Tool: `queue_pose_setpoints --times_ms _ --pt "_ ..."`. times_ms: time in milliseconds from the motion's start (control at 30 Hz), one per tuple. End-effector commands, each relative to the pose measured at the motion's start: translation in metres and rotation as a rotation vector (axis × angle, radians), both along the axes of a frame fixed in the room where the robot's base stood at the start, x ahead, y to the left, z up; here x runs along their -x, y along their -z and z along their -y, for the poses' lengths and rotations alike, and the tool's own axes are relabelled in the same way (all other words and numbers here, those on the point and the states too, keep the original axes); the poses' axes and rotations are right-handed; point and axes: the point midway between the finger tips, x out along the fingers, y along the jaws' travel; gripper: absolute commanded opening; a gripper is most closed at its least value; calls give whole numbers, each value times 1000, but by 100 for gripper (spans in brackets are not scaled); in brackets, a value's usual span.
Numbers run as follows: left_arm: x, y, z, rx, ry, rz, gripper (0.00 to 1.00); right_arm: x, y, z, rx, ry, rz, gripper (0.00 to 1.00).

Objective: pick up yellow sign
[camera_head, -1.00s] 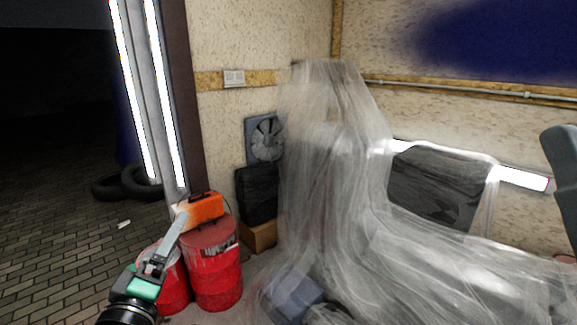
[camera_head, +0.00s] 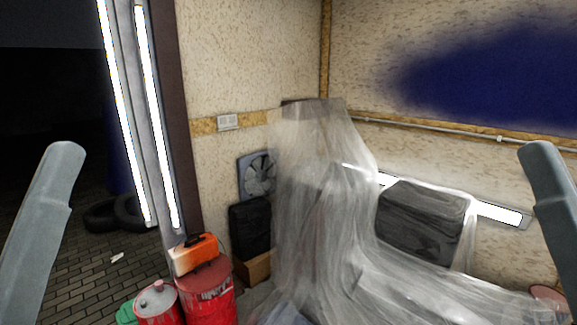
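No yellow sign shows in the head view. My two grey arm links stand upright at the left and right edges of the picture. Both grippers are outside the picture, so I cannot see whether they are open or hold anything.
A translucent plastic sheet (camera_head: 318,215) covers large shapes at the centre and right. Red barrels (camera_head: 208,293) stand at the lower left, one with an orange case (camera_head: 194,255) on top. A fan (camera_head: 257,175) leans by the wall. Tires (camera_head: 112,213) lie on the dark brick floor (camera_head: 75,280).

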Motion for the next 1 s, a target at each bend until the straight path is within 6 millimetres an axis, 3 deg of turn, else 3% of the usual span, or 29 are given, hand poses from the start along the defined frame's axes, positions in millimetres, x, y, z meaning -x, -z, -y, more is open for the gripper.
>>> queue_pose_setpoints --times_ms 33,100,200,300,467,733,1000 --pt "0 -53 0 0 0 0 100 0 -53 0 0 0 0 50" --pt "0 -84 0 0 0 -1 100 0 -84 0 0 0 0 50" --pt "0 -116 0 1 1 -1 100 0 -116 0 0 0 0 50" --pt "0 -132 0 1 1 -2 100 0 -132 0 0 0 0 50" --pt "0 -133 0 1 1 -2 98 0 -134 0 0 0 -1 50" --pt "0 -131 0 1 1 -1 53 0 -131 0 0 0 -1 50" --pt "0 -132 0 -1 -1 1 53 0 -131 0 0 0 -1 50"
